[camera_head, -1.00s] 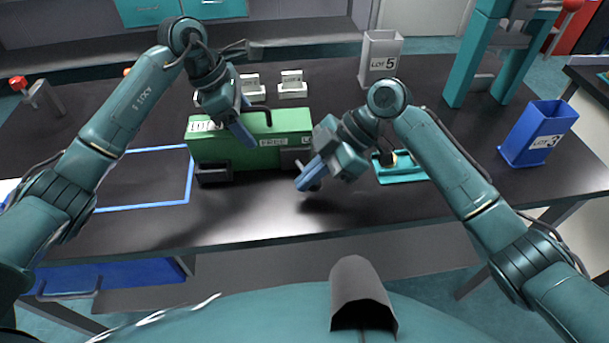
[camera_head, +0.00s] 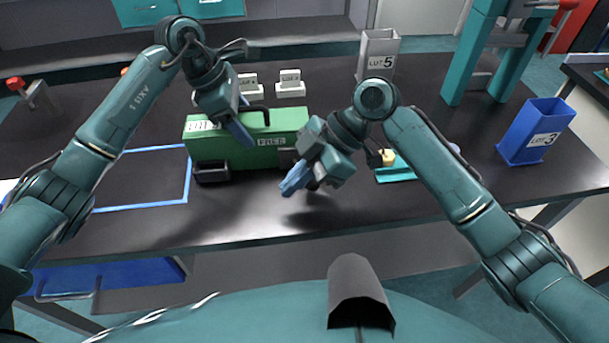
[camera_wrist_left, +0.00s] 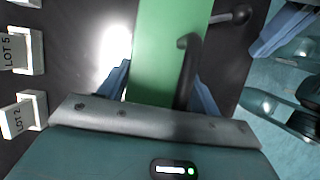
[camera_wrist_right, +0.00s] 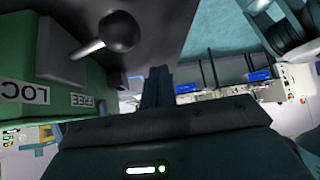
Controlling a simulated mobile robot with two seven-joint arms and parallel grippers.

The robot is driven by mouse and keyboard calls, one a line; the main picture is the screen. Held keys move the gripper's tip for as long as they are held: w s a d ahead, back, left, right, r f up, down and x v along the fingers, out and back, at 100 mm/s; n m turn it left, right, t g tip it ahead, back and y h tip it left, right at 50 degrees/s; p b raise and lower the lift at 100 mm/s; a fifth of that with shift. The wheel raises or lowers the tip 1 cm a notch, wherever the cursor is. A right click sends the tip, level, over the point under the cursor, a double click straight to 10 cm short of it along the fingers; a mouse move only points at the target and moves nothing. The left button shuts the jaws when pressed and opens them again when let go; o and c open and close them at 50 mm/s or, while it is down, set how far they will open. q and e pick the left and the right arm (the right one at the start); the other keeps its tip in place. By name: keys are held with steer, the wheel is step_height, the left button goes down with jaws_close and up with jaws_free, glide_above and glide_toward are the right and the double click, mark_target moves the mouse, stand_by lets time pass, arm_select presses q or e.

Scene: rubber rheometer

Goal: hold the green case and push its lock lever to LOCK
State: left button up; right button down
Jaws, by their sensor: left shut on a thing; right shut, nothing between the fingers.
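The green case (camera_head: 222,150) stands on the dark table, with a black handle (camera_head: 254,110) on top and a FREE label (camera_head: 271,141) on its front. My left gripper (camera_head: 241,130) is shut across the case from above. In the left wrist view its fingers lie on both sides of the green body (camera_wrist_left: 160,60), beside the handle. The lock lever's dark ball knob (camera_wrist_right: 118,32) sticks out from a grey block (camera_wrist_right: 62,45) in the right wrist view. My right gripper (camera_head: 293,180), shut and empty, is in front of the case's right end, near the lever; contact is unclear.
A blue-outlined area (camera_head: 189,180) lies left of the case. White lot blocks (camera_head: 291,85) stand behind it. A teal tray (camera_head: 395,174) is to the right, partly behind my right arm. A grey LOT 5 bin (camera_head: 378,52) and blue LOT 3 bin (camera_head: 535,135) stand farther off.

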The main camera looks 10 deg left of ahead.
steer(key=w+d+r, duration=0.3)
steer(key=w+r, duration=0.2)
steer(key=r, duration=0.1)
steer(key=shift+d+r, duration=0.3)
steer(key=shift+d, duration=0.1)
steer(key=shift+w, duration=0.1)
arm_select(q)
steer(key=o, duration=1.4)
steer(key=shift+c, duration=0.2)
steer(key=shift+r, duration=0.1)
